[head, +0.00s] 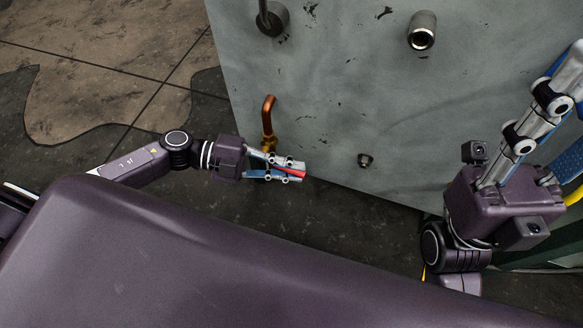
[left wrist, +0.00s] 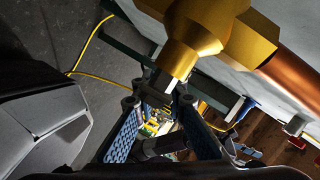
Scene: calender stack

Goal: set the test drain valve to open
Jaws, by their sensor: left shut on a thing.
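The test drain valve has a brass body (head: 267,143) below a bent copper pipe (head: 268,108) on the grey panel's lower left. Its brass body fills the top of the left wrist view (left wrist: 200,40), with a silver stem below it. My left gripper (head: 290,170) is shut on the valve's red handle (head: 291,172), which shows between the fingers. The fingers hide most of the handle, so its exact angle is hard to tell. My right gripper (head: 556,128) is at the right, away from the valve, with its fingers spread and their tips cut off by the frame.
The grey panel (head: 330,90) carries a pipe stub (head: 422,30), a small fitting (head: 365,160) and a dark fitting (head: 272,18) at the top. A yellow cable (left wrist: 88,45) runs along the floor in the left wrist view. Floor left of the panel is clear.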

